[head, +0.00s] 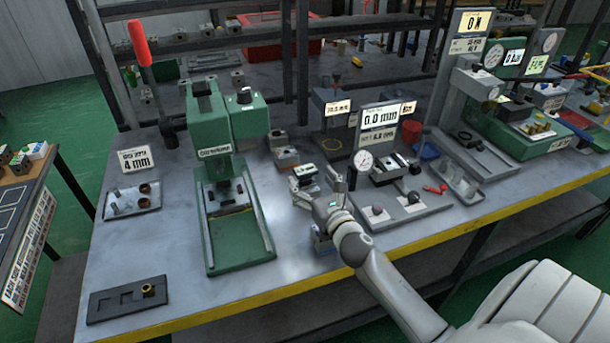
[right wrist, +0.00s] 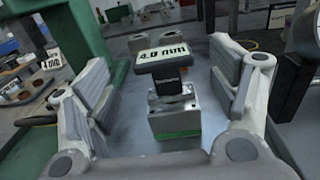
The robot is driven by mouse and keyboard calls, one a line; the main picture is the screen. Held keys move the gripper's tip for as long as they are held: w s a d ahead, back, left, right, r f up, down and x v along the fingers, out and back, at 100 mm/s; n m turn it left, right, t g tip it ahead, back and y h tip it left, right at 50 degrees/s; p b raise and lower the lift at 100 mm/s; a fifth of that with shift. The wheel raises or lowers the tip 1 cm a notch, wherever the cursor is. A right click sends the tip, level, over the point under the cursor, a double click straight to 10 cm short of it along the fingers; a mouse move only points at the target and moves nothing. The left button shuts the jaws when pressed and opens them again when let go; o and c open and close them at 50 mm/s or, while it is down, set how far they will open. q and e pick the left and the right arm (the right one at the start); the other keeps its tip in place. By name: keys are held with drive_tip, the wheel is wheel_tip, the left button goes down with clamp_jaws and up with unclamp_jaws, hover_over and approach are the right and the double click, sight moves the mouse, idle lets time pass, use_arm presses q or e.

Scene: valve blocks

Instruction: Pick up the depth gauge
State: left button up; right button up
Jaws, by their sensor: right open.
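What looks like the depth gauge (right wrist: 170,75) is a dark T-shaped piece with a pale display reading 4.0 mm. In the right wrist view it stands upright on a grey block with a green band (right wrist: 176,118), between my spread fingers, with a gap on each side. In the head view my right gripper (head: 306,187) hangs over the bench just right of the green press; it is open and empty. Its body partly hides the spot there. My left gripper is not in view.
The green press (head: 212,150) stands to the left. A grey station with a dial (head: 362,161) and a 0.0 mm sign (head: 380,117) is close on the right. Small grey blocks (head: 287,157) sit behind. The bench's yellow front edge (head: 240,304) is nearer me.

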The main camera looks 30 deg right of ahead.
sight(305, 169)
drive_tip(key=shift+w+d+r, duration=0.1)
drive_tip(key=shift+w+r, duration=0.05)
drive_tip(key=shift+w, duration=0.3)
drive_tip(key=w, duration=0.1)
drive_tip(key=w+p, duration=0.1)
drive_tip(key=w, duration=0.1)
drive_tip(key=shift+w+d, duration=0.1)
drive_tip(key=shift+d, duration=0.3)
drive_tip(key=shift+w, duration=0.4)
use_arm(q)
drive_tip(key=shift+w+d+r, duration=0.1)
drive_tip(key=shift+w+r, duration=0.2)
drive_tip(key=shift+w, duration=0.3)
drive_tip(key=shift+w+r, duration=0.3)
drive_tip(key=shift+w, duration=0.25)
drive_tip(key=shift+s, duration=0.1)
use_arm(e)
drive_tip(key=c, duration=1.3)
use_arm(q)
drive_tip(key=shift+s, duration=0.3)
use_arm(e)
drive_tip(key=shift+r, duration=0.1)
